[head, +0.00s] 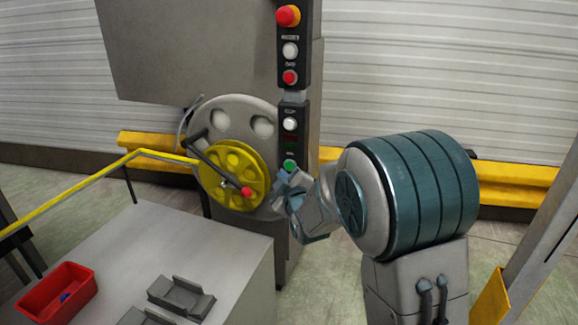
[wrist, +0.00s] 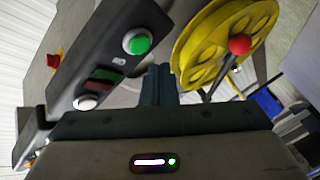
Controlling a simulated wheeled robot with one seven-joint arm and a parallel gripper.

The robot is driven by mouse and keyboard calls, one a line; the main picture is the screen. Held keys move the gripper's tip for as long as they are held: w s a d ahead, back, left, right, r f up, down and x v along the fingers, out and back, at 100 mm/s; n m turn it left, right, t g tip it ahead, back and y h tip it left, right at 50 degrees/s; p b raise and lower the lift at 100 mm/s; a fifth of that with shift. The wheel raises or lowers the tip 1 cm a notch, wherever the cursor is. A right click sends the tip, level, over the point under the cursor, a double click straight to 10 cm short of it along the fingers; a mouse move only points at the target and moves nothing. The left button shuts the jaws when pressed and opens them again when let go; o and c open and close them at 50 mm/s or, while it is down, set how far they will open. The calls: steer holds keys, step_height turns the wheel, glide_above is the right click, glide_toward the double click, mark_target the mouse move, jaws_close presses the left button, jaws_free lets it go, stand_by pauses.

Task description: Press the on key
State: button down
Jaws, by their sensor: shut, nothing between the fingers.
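The clipper's dark control panel (head: 291,125) hangs in a vertical strip beside the yellow wheel. A green button (head: 290,165) sits at its lower end; no legible label shows which key is the on key. The green button also shows whole and uncovered in the wrist view (wrist: 137,41). My gripper (head: 282,188) is shut and empty, just below the green button in the head view. In the wrist view its dark fingers (wrist: 157,75) end beside the button, with a visible gap between them in the picture. I cannot tell the depth between them.
A yellow wheel (head: 236,168) with a red-knobbed crank (head: 246,191) stands close left of my gripper. Higher up are white and red buttons and a red emergency stop (head: 288,16). A grey table (head: 210,235) with a red bin (head: 58,292) is lower left.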

steer(key=shift+w+d, duration=0.25)
steer(key=shift+w, duration=0.4)
steer(key=shift+w+f+b, duration=0.15)
steer(key=shift+b, duration=0.2)
stand_by(1.3)
steer(key=shift+w+d, duration=0.1)
steer(key=shift+w, duration=0.15)
steer(key=shift+w+d+b, duration=0.15)
steer(key=shift+w+b, duration=0.25)
steer(key=shift+b, duration=0.05)
stand_by(0.7)
steer(key=shift+s, duration=0.15)
steer(key=shift+s+a+b, duration=0.25)
steer(key=shift+s+b, duration=0.4)
